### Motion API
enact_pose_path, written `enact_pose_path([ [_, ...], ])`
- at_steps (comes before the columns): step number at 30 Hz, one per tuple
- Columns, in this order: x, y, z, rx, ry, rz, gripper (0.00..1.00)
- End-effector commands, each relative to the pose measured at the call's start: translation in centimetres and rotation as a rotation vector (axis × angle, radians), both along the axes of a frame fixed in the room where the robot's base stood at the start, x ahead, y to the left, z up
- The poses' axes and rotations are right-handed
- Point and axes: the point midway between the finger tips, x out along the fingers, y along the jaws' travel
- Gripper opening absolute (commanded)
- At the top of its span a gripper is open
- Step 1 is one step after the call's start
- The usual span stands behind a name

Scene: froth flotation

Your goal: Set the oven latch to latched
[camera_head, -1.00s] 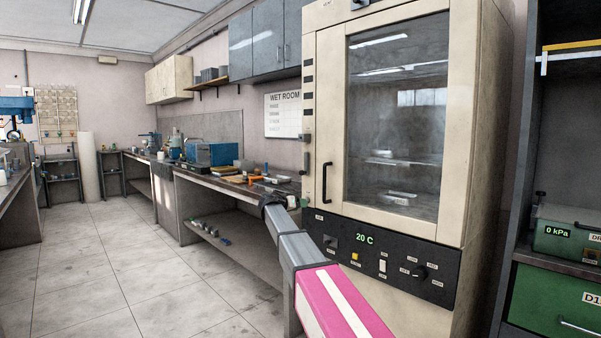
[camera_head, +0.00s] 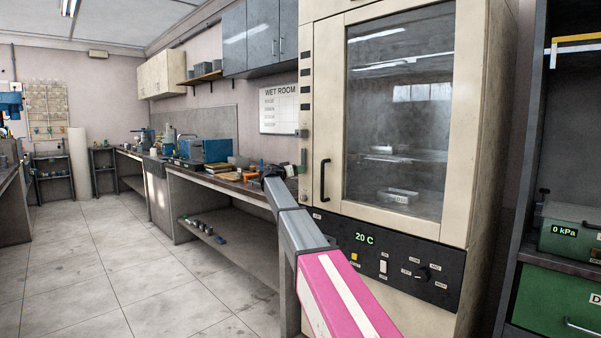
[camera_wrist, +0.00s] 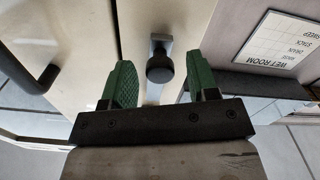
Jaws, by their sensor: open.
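The oven (camera_head: 400,27) is a tall cream cabinet with a glass door (camera_head: 397,120), which looks closed. Its latch shows as a small grey part (camera_head: 303,133) on the left door edge. In the wrist view the latch (camera_wrist: 160,70) is a round black knob on a grey plate. My gripper (camera_wrist: 160,62) is open, with one green finger on each side of the knob and visible gaps. I cannot tell how deep the knob sits between the fingers, or the latch's setting.
A black door handle (camera_head: 324,180) stands right of my gripper in the head view. The control panel (camera_head: 400,268) with a 20 C display is below. A cluttered bench (camera_head: 215,185) is at left; open floor (camera_head: 110,260) lies beyond it. A green drawer unit (camera_head: 560,300) is at right.

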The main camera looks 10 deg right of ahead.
Motion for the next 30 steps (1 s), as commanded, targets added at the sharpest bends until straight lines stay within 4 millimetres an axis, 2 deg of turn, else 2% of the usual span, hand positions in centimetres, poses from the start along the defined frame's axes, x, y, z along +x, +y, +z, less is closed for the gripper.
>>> enact_pose_path([
  [1, 0.7, -0.7, 0.0, 0.0, 0.0, -0.001, 0.54],
  [6, 1.6, -2.0, 0.0, 0.0, 0.0, 0.0, 0.54],
  [14, 1.6, -2.3, 0.0, 0.0, 0.0, 0.001, 0.54],
  [15, 1.6, -2.2, 0.0, 0.0, 0.001, 0.001, 0.51],
  [17, 1.6, -2.2, 0.0, 0.0, 0.001, 0.001, 0.31],
  [18, 1.6, -2.2, 0.0, 0.0, 0.001, 0.001, 0.18],
  [20, 1.6, -2.2, 0.0, 0.0, 0.001, 0.001, 0.0],
  [30, 1.7, -2.2, 0.0, -0.008, 0.01, 0.004, 0.0],
])
